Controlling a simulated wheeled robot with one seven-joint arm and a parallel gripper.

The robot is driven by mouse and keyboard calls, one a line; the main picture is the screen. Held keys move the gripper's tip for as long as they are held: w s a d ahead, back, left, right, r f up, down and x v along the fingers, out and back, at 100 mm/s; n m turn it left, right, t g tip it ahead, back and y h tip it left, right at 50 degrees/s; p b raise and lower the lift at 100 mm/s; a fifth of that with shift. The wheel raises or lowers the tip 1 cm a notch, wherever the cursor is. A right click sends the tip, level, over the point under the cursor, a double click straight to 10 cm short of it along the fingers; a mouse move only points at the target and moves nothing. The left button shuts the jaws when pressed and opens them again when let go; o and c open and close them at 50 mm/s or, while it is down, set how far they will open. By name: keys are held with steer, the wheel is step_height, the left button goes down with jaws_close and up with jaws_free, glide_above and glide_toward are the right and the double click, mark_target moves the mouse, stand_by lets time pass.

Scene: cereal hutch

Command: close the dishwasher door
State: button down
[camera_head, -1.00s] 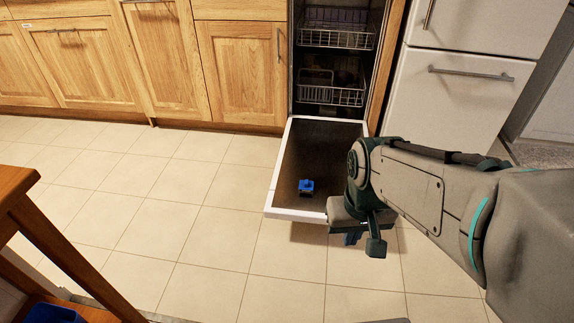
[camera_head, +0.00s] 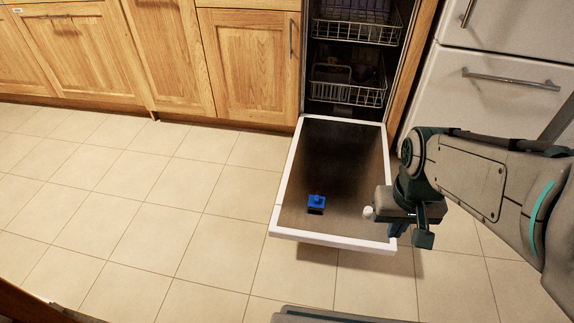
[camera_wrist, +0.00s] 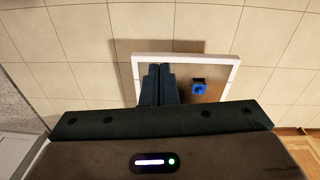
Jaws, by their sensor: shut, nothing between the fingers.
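The dishwasher door (camera_head: 340,170) is folded down flat, a dark inner panel with a white rim, just above the tiled floor. A small blue part (camera_head: 316,203) sits on its inner face. My gripper (camera_head: 392,229) is at the right front corner of the door, and its fingers are partly hidden behind my wrist.
The dishwasher's opening holds an upper rack (camera_head: 355,32) and a lower rack (camera_head: 348,88), both inside. Wooden cabinets (camera_head: 248,65) stand to the left and a white fridge (camera_head: 495,80) to the right. The tiled floor (camera_head: 150,200) left of the door is clear.

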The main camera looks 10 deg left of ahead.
steer(key=w+a+f+n+t+h+p, duration=0.4)
steer(key=w+a+f+n+h, duration=0.75)
steer(key=w+f+n, duration=0.55)
steer(key=s+a+f+n+t+y+p, duration=0.1)
steer(key=s+a+f+n+t+y, duration=0.25)
steer(key=a+f+n, duration=0.45)
steer(key=s+a+f+n+t+y+p, duration=0.1)
steer(key=s+a+f+n+t+y, duration=0.25)
steer(key=f, duration=0.75)
steer(key=s+a+f+n+t+y+p, duration=0.1)
steer(key=s+a+f+n+t+y, duration=0.15)
steer(key=a+f+n+y, duration=0.55)
steer(key=w+d+f+m+h+b, duration=0.2)
steer(key=w+f+h+b, duration=0.3)
steer(key=w, duration=0.5)
steer(key=shift+s+r+y+p, duration=0.2)
steer(key=shift+r+y+p, duration=0.15)
steer(key=shift+r, duration=0.65)
steer(key=shift+s+r+y+p, duration=0.2)
steer(key=shift+r+y, duration=0.2)
steer(key=shift+r, duration=0.55)
